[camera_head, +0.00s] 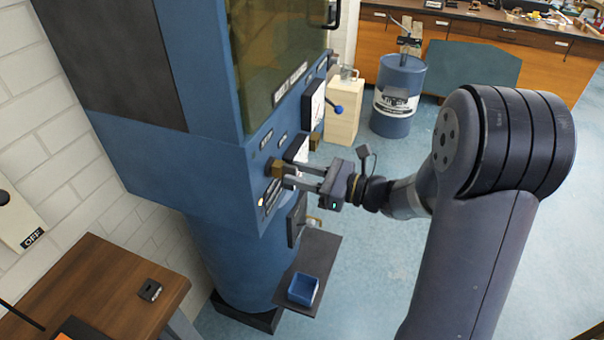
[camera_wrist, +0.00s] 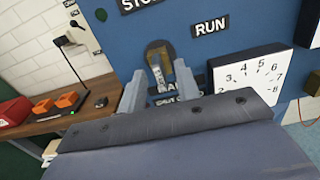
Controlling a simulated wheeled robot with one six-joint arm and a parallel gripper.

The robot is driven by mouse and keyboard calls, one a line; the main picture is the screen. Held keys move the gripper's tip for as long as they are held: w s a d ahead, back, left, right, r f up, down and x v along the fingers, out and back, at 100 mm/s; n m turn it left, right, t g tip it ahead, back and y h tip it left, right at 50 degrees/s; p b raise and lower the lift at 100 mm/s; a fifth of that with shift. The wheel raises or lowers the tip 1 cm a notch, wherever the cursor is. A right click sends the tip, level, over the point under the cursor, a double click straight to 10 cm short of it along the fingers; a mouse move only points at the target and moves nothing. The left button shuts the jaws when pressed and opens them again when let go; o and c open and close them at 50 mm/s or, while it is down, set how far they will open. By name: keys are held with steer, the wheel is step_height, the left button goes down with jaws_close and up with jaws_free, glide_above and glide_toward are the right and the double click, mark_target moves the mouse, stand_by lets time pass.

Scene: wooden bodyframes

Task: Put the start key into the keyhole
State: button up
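My gripper (camera_head: 292,174) is at the front panel of a tall blue machine (camera_head: 215,175). Its two fingers are apart in both views. A brass-coloured piece (camera_head: 277,169) is at the fingertips, close to the panel. In the wrist view this brass piece (camera_wrist: 168,68) shows between the fingertips (camera_wrist: 159,82), with a dark rounded upper part and a pale, marked strip. I cannot tell whether it is the start key or the lock, or whether the fingers press on it. No separate keyhole can be made out; the fingers and gripper body hide part of the panel.
A RUN label (camera_wrist: 210,27) and a white dial (camera_wrist: 251,78) are near my gripper. A blue-knobbed lever (camera_head: 337,108) sticks out farther along. Below are a dark shelf (camera_head: 325,255) with a blue box (camera_head: 303,289) and a wooden table (camera_head: 105,285).

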steer(key=b+v, duration=0.2)
steer(key=v, duration=0.8)
steer(key=shift+s+d, duration=0.15)
steer(key=shift+d, duration=0.2)
steer(key=shift+a, duration=0.15)
stand_by(0.4)
steer(key=p+x, duration=0.2)
steer(key=x, duration=0.8)
steer(key=shift+a, duration=0.2)
steer(key=shift+d, duration=0.2)
steer(key=shift+d, duration=0.15)
